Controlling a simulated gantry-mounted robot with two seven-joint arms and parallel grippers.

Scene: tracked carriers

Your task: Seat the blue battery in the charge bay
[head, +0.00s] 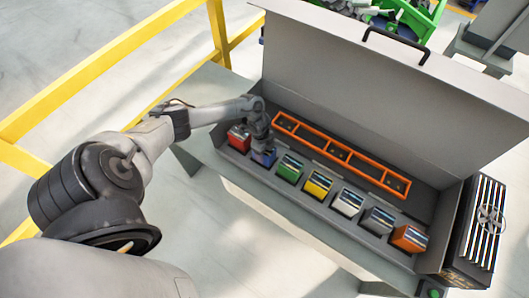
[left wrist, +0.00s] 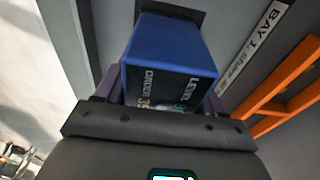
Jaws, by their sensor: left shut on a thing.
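My left gripper (head: 262,150) is shut on the blue battery (head: 266,159) at the left part of the row, between the red and green batteries. In the left wrist view the blue battery (left wrist: 160,60) stands between the fingers, with white lettering on its dark face. A dark opening (left wrist: 186,14) shows at its far end; I cannot tell how deep the battery sits in it. A label (left wrist: 255,45) reading "BAY 1" is beside it. My right gripper is not in view.
The red battery (head: 239,137) is close on the left and the green battery (head: 289,167) on the right. Several more batteries continue the row. An orange divided frame (head: 341,152) lies behind it. The grey case's raised lid (head: 385,85) stands at the back.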

